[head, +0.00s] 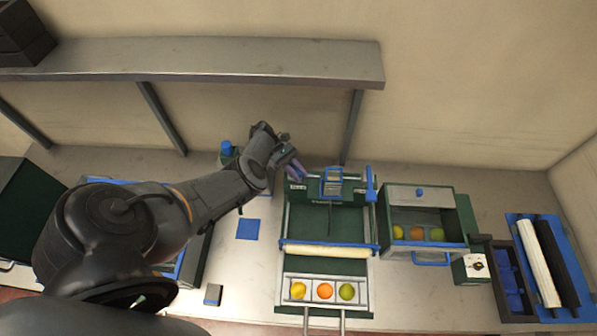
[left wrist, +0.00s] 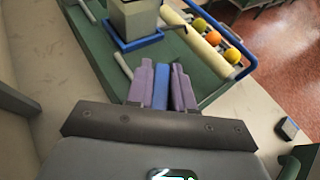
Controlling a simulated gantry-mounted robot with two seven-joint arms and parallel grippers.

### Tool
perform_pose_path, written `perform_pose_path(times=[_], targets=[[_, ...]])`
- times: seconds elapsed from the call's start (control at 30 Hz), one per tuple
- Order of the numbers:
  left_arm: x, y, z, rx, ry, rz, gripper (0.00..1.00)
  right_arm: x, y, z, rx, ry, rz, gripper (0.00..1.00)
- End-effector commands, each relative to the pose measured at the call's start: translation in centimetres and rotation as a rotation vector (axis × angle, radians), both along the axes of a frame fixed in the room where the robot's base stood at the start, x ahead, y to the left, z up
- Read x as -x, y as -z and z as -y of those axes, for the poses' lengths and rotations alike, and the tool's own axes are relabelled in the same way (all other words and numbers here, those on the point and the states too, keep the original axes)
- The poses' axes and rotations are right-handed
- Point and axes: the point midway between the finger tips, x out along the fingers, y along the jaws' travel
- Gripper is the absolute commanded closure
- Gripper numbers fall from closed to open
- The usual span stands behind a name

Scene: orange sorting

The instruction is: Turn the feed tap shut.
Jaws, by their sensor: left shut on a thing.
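My left gripper (head: 292,168) is at the back left corner of the green sorting machine (head: 298,213). Its purple fingers are shut on a blue piece (left wrist: 162,88), most likely the tap's handle, which shows as a narrow strip between them in the left wrist view. The fingers hide most of it, so I cannot tell how far the tap is turned. A grey box in a blue frame (head: 332,184) stands on the machine to the right of the gripper and shows in the left wrist view (left wrist: 135,22). My right gripper is in neither view.
A cream roller (head: 325,251) crosses the machine, with a yellow, an orange and a green fruit (head: 346,291) in front. A drawer of fruit (head: 431,258) is to the right. A blue-capped container (head: 227,148) stands behind my left arm. A blue square (head: 247,229) lies on the bench.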

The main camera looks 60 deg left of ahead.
Motion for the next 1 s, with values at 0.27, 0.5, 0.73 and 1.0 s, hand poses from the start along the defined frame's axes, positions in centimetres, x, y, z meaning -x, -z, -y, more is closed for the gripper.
perform_pose_path(times=[0.27, 0.5, 0.73, 1.0], targets=[[0.3, 0.2, 0.0, 0.000, 0.138, -0.001, 1.00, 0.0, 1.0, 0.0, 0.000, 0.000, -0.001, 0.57], [0.4, 0.2, 0.0, 0.000, 0.256, 0.001, 1.00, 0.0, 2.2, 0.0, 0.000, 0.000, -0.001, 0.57], [0.5, 0.1, 0.0, 0.000, 0.329, 0.001, 1.00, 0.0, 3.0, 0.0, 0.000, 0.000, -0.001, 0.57], [0.6, 0.0, 0.1, 0.000, 0.362, 0.002, 1.00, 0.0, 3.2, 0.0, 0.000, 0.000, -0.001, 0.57]])
